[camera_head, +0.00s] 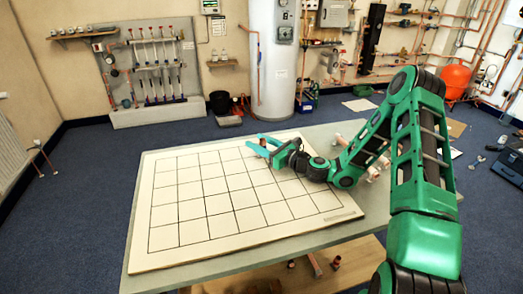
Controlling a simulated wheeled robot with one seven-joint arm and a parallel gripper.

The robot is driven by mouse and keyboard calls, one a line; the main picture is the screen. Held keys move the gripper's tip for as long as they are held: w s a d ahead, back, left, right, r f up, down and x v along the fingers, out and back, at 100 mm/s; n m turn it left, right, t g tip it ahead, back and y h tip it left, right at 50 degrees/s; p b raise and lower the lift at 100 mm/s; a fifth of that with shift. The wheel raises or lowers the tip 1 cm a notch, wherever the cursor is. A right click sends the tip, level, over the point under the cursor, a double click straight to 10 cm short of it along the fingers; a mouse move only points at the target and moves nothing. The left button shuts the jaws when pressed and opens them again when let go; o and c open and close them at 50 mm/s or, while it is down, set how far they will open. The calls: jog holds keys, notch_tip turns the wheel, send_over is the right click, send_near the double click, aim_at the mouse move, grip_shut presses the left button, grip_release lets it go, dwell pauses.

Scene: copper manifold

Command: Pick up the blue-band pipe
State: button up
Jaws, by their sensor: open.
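My gripper (254,145) is at the far side of the white gridded board (170,253), with its teal fingers pointing left and apart. A small brownish piece shows by the fingers; I cannot tell whether it lies between them or what it is. Copper-coloured pipe pieces (376,172) lie on the table's right side, partly hidden behind my green arm. I cannot make out a blue band on any of them, so I cannot tell which is the blue-band pipe.
The board covers most of the grey table (140,222), and its gridded surface is largely clear. A lower wooden shelf (355,255) holds a few small copper-coloured parts.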

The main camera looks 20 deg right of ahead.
jog(key=shift+x, duration=1.1)
grip_shut()
jog(key=shift+r, duration=0.1)
